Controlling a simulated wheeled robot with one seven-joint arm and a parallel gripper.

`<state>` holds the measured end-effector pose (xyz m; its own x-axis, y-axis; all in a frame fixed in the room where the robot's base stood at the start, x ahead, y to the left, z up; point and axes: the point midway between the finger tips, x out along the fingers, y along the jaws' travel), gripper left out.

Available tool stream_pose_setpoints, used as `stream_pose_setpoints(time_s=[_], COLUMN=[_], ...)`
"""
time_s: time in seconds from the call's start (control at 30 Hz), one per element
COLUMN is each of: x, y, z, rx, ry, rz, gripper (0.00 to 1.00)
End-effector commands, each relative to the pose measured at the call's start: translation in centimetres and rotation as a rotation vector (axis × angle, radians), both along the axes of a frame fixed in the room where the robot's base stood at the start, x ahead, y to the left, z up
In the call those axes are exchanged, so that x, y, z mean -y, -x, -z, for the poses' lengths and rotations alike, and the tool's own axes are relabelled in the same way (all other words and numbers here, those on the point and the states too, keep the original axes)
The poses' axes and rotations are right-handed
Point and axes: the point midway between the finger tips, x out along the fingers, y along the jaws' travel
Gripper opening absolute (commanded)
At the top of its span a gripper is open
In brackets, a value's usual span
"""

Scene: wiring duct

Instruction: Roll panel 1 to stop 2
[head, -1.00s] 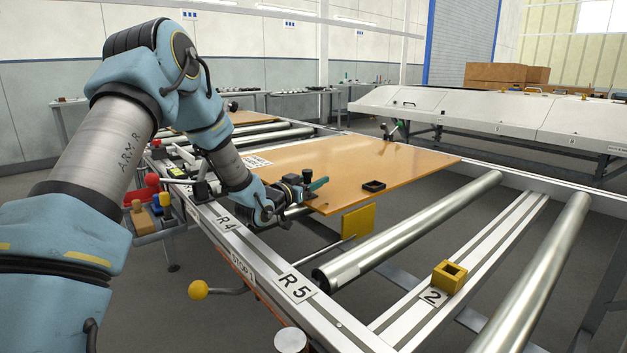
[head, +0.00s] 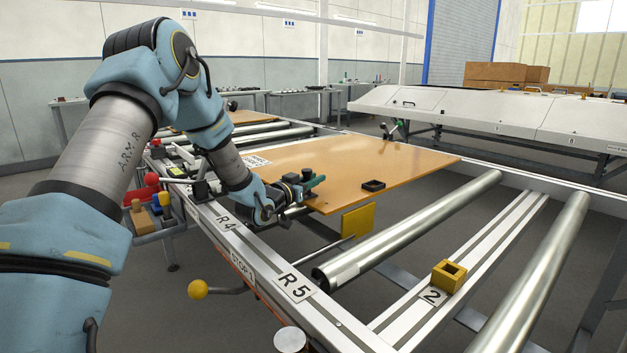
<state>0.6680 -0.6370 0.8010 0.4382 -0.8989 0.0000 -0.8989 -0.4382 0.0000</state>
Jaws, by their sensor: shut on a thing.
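Panel 1, an orange-brown board (head: 372,165), lies flat on the roller frame, a white printed label near its left edge. My gripper (head: 306,187) is at its near left corner, shut on a small dark-green handle (head: 316,181) there; the jaw contact is small and partly hidden. Stop 2, a yellow hollow block (head: 449,277), stands on the rail beside the plate marked 2, apart from the panel to the right. A yellow plate (head: 358,221) stands upright just past the panel's near edge.
A bare roller (head: 415,228) lies between the panel and stop 2, with another roller (head: 535,275) beyond. A lever with a yellow ball (head: 198,290) juts from the front rail by the STOP 1 label. Coloured blocks (head: 152,205) sit left.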

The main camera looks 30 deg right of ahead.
Motion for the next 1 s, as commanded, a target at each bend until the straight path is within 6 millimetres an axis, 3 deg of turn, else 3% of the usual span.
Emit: stream_pose_setpoints(time_s=[0.87, 1.0], x=[0.0, 0.3], y=[0.0, 1.0], z=[0.0, 0.1], rx=[0.000, 0.000], ry=[0.000, 0.001], rz=[0.000, 0.004], gripper=[0.00, 0.00])
